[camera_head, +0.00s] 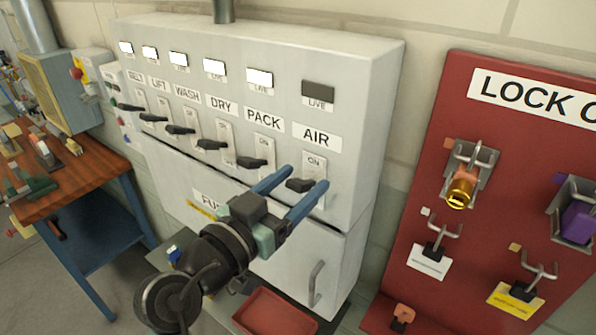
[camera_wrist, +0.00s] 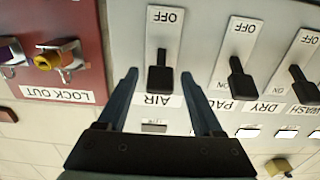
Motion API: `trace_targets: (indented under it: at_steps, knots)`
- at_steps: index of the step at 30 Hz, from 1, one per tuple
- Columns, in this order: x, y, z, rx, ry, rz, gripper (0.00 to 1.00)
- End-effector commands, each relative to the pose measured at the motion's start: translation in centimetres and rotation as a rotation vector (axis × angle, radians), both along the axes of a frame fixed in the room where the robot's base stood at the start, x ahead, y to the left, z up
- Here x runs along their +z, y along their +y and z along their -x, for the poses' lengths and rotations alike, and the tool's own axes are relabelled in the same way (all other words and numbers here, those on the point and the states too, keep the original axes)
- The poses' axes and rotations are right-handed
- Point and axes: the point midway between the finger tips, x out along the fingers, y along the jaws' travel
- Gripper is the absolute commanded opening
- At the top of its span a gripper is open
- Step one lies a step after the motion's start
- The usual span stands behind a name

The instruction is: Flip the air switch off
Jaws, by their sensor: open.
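The air switch (camera_head: 300,185) is a black lever on a white plate above the cabinet door, at the right end of a row of similar switches. Its AIR label (camera_head: 317,135) is above it, and ON shows at the plate's top. In the wrist view, upside down, the lever (camera_wrist: 160,78) is below the word OFF, its knob toward the AIR label. My gripper (camera_head: 306,178) is open, its blue fingers on either side of the lever; the wrist view shows the same gripper (camera_wrist: 159,76). I cannot tell whether either finger touches the lever.
The AIR indicator (camera_head: 318,91) is dark; the other indicators are lit. The PACK switch (camera_head: 252,162) is close to the left. A red lockout board (camera_head: 420,180) with a brass padlock (camera_head: 461,189) is on the right. A red tray (camera_head: 275,314) is below, a wooden bench (camera_head: 85,175) far left.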

Motion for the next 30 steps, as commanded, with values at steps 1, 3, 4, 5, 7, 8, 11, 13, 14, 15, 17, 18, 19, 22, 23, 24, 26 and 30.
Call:
trace_targets:
  at_steps: [1, 3, 4, 5, 7, 8, 11, 13, 14, 15, 17, 18, 19, 22, 23, 24, 26, 30]
  knots:
    - [0.08, -0.15, -0.17, 0.0, 0.0, 0.0, 0.68]
    - [0.02, -0.21, -0.27, 0.0, -0.001, 0.001, 0.68]
    - [0.0, -0.22, -0.29, 0.001, -0.001, 0.001, 0.68]
    - [-0.02, -0.21, -0.29, 0.001, -0.001, 0.001, 0.68]
    - [-0.03, -0.2, -0.27, 0.001, -0.001, 0.001, 0.68]
    - [-0.03, -0.2, -0.27, 0.001, -0.001, 0.001, 0.68]
    - [-0.02, -0.18, -0.26, 0.001, -0.001, 0.001, 0.58]
    - [-0.02, -0.17, -0.26, 0.001, -0.001, 0.001, 0.46]
    - [-0.01, -0.17, -0.26, 0.001, -0.001, 0.001, 0.41]
    - [-0.01, -0.17, -0.26, 0.001, -0.001, 0.001, 0.33]
    - [-0.01, -0.17, -0.25, 0.001, -0.001, 0.001, 0.23]
    - [-0.01, -0.17, -0.25, 0.001, -0.001, 0.001, 0.15]
    - [-0.01, -0.17, -0.25, 0.001, -0.001, 0.001, 0.1]
    - [0.0, -0.15, -0.25, 0.001, -0.001, 0.001, 0.0]
    - [0.0, -0.15, -0.25, 0.001, -0.001, 0.001, 0.0]
    - [0.0, -0.15, -0.25, 0.001, -0.001, 0.001, 0.0]
    - [-0.02, -0.15, -0.25, 0.001, -0.001, 0.001, 0.0]
    - [-0.24, -0.13, -0.24, 0.001, -0.007, 0.005, 0.0]
